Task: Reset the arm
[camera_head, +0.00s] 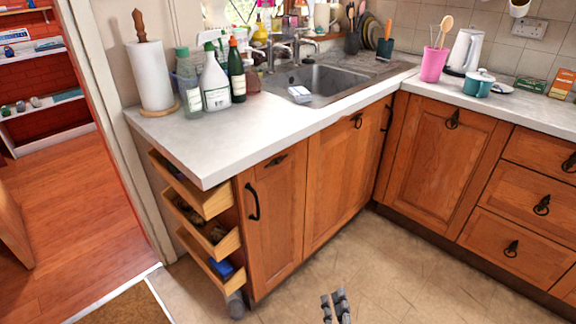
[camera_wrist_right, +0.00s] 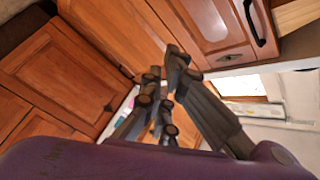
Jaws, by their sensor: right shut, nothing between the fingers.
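My right gripper (camera_head: 336,305) shows at the bottom edge of the head view, over the tiled floor. It is shut and empty, and apart from the cabinets. In the right wrist view its dark grey fingers (camera_wrist_right: 168,92) point toward wooden cabinet doors (camera_wrist_right: 75,75), with nothing between them. My left gripper is in neither view.
An L-shaped white counter (camera_head: 225,140) runs over wooden cabinets (camera_head: 340,190). Open shelves or drawers (camera_head: 215,235) stick out at its left end. Bottles (camera_head: 214,85), a paper roll (camera_head: 150,75) and a sink (camera_head: 325,82) are on top. The tiled floor (camera_head: 390,270) in front is clear.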

